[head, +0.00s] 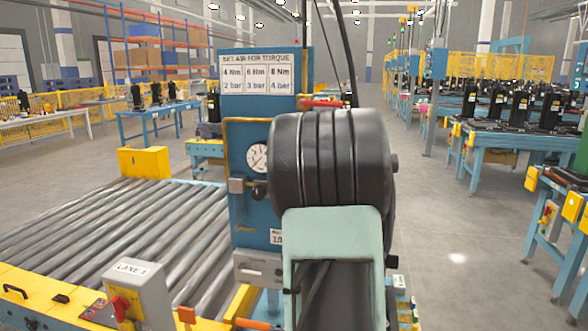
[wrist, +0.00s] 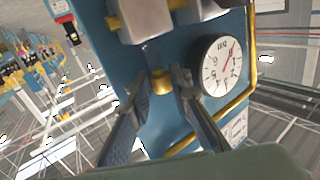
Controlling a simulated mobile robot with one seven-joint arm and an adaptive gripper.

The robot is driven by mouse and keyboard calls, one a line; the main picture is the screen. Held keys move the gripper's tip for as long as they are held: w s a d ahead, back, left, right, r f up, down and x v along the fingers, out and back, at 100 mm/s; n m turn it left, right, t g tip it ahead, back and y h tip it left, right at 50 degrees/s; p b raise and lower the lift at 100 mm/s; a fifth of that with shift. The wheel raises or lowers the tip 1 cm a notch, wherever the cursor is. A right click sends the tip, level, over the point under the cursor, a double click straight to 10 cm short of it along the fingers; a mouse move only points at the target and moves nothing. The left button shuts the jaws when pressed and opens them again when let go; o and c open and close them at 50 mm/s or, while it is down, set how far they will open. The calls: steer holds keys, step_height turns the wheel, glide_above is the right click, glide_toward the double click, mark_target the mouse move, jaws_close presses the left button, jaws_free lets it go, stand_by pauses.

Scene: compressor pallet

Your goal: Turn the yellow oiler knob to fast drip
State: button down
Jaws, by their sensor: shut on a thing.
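The yellow oiler knob (wrist: 162,83) is small and round and stands out from the blue panel (wrist: 150,55) in the wrist view. My gripper (wrist: 165,87) is shut on it, one finger on each side near the tips. The fingers partly cover its sides, and I cannot read its setting or any marks around it. In the head view my dark arm covers the right part of the blue panel (head: 239,220), and the knob and fingers are hidden.
A round white gauge (wrist: 221,65) sits right of my fingers, with pale blocks (wrist: 142,20) above them. A torque sign (head: 260,75) tops the panel. A roller conveyor (head: 110,225) and a LANE 3 box (head: 140,290) stand left. Open floor (head: 450,230) lies right.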

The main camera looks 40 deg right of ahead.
stand_by(0.3)
steer(key=c, duration=2)
jaws_free()
steer(key=shift+c, duration=0.2)
step_height(320, 180, up, 10)
steer(key=shift+c, duration=0.2)
